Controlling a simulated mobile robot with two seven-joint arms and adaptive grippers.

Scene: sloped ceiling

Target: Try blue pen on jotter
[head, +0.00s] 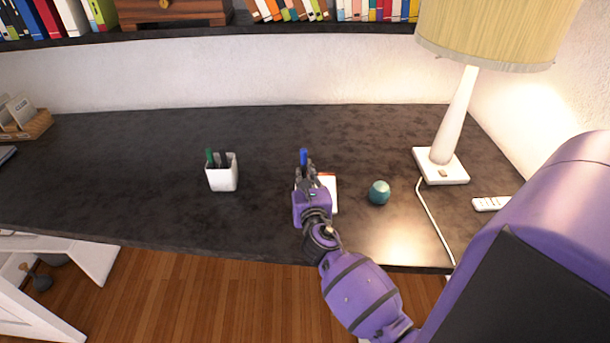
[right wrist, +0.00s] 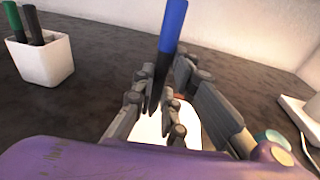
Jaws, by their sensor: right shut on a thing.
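A blue pen (head: 303,157) stands roughly upright in my right gripper (head: 306,172), which is shut on it. In the right wrist view the blue pen (right wrist: 171,30) shows a blue upper part and a dark lower part between the fingers (right wrist: 165,95). The jotter (head: 329,190) is a small white pad with a reddish edge, lying on the desk under the gripper and mostly hidden by it. The white jotter page (right wrist: 150,130) shows below the fingers in the wrist view. I cannot tell whether the pen tip touches it. My left gripper is not in view.
A white pen cup (head: 222,178) with a green pen and dark pens stands left of the jotter. A teal ball (head: 379,192) lies just right of it. A lamp (head: 441,165) with a cord and a white remote (head: 491,204) are farther right. The desk's left-middle (head: 110,175) is clear.

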